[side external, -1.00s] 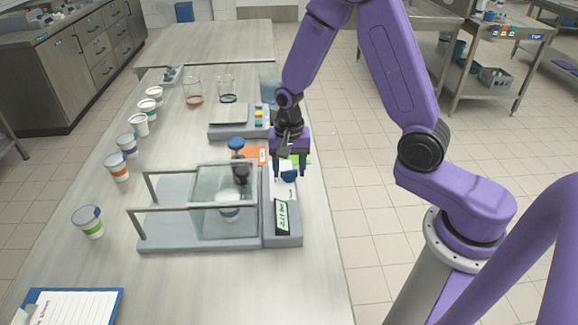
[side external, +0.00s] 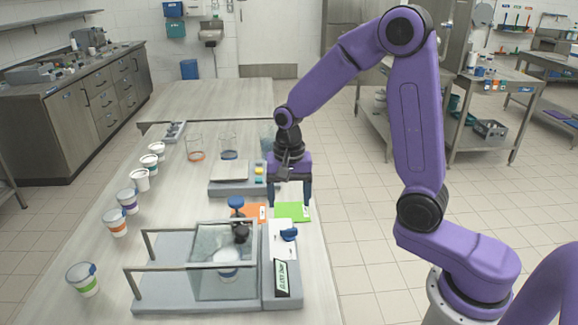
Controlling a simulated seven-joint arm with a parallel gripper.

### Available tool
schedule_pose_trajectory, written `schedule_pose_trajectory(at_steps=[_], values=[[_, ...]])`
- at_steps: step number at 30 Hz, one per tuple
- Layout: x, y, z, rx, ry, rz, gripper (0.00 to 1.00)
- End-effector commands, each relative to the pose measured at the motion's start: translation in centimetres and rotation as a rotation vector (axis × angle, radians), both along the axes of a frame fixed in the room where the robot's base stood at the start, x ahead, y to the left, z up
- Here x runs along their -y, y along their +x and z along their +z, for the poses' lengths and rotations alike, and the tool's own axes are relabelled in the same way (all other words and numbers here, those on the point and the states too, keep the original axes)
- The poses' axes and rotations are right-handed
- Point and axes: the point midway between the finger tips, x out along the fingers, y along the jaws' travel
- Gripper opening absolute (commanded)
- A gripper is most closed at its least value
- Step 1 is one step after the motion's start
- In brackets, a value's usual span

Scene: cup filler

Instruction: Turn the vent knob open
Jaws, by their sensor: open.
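The cup filler (side external: 160,292) is a grey machine on the bench with a clear guard box. A blue knob (side external: 289,234) sits on the white panel at its right side. A second blue knob (side external: 236,203) stands on top at the back, near the dark nozzle (side external: 241,231). No readable label shows which one is the vent knob. A cup (side external: 228,272) stands inside the guard. My gripper (side external: 291,203) points down with its fingers apart and empty. It is above and behind the knob on the panel, apart from it. Neither knob is visibly covered.
An orange card (side external: 248,211) and a green card (side external: 292,211) lie behind the filler. A scale (side external: 231,171) and glass beakers stand farther back. Several cups line the left, including a green-banded cup (side external: 83,280). The bench between cups and filler is clear.

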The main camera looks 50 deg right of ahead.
Motion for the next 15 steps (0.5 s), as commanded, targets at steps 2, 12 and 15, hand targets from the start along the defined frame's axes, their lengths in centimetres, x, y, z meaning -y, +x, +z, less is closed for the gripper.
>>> schedule_pose_trajectory(at_steps=[2, 12, 15], values=[[0.0, 0.2, 1.9, 0.008, 0.001, 0.0, 0.74], [0.0, 0.1, 7.3, 0.002, 0.001, -0.002, 0.74], [0.0, 0.0, 8.0, 0.001, 0.001, -0.001, 0.74]])
